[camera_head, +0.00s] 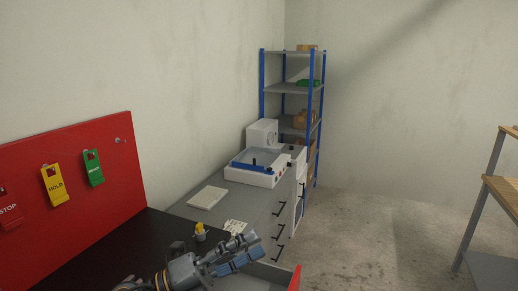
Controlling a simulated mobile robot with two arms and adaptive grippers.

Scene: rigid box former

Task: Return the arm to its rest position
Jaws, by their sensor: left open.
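My left gripper (246,248) shows at the bottom centre of the head view, over the near edge of the dark worktop (145,235). Its fingers point to the right and I see nothing between them; it is open. A small grey object with a yellow top (199,230) stands on the worktop just behind the gripper. My right gripper is outside the view.
A red board (100,150) with hanging tags, including yellow HOLD (52,186) and green (94,168), stands at left. Behind are a grey cabinet (240,205), a white machine (252,175) and a blue-post shelf (288,88). Another rack (490,190) stands right. Floor (370,240) between is clear.

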